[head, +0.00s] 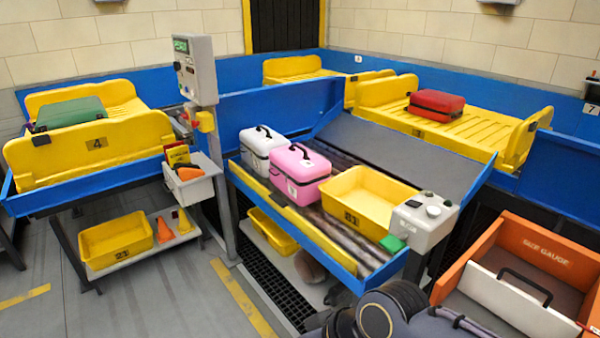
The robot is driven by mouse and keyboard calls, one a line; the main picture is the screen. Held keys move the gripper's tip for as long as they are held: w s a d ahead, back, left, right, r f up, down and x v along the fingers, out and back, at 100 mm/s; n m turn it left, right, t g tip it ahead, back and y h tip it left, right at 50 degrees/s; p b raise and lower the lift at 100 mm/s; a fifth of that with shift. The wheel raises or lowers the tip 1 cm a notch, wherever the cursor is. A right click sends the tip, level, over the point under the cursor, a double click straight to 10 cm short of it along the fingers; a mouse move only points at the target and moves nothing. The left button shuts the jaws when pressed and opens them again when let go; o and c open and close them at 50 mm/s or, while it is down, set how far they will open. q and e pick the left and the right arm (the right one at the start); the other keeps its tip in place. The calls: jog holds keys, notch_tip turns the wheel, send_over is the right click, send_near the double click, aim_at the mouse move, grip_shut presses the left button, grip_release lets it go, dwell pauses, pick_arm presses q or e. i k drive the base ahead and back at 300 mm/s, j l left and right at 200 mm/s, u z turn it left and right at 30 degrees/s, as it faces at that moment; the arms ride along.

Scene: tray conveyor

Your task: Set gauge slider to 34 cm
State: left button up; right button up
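The size gauge (548,252) is an open orange box at the lower right, with its name lettered on the inner back wall. Its slider (508,306) is a white upright panel across the box, with a black handle (524,283) on it. Grey floor of the box shows between the slider and the back wall. The slider's centimetre reading cannot be made out. A dark grey link of my arm crosses the bottom edge, left of the gauge. No fingertips of either gripper show, and nothing is seen holding the handle.
A conveyor carries a white case (262,146), a pink case (299,178) and a yellow tray (367,196). A control box (422,222) with a green button stands between it and the gauge. A grey panel on a post (195,70) rises at the left.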

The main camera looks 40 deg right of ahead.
aim_at(532, 317)
jog(key=z, duration=2.9)
jog(key=i+l, duration=0.2)
jog(key=i, duration=0.15)
jog(key=i+l, duration=0.15)
jog(key=i, duration=0.25)
jog(key=i+l, duration=0.2)
jog(key=i, duration=0.15)
